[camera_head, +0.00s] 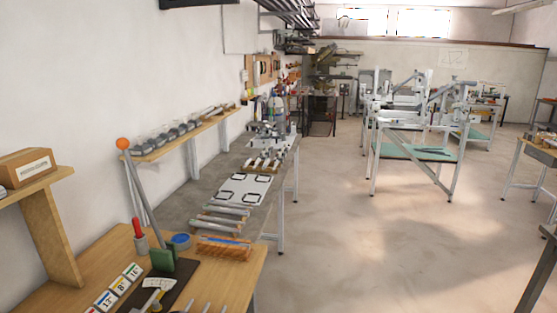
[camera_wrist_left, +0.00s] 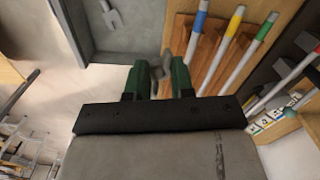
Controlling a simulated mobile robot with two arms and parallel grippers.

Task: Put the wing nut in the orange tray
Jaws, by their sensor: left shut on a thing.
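In the left wrist view my left gripper (camera_wrist_left: 158,82) has green fingers shut on a small grey piece, which looks like the wing nut (camera_wrist_left: 158,71). The fingers hide part of it. Just beyond the fingers, to the right, is an orange-brown surface (camera_wrist_left: 181,36) with several rods on it. In the head view an orange, ribbed tray-like thing (camera_head: 222,252) lies near the right edge of the wooden table, with a blue strip on it. I cannot tell for certain whether it is the orange tray. My right gripper is not in view.
In the wrist view, rods with blue, yellow and green ends (camera_wrist_left: 227,45) lie right of the fingers, and a grey panel (camera_wrist_left: 135,28) with a forked shape lies left.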

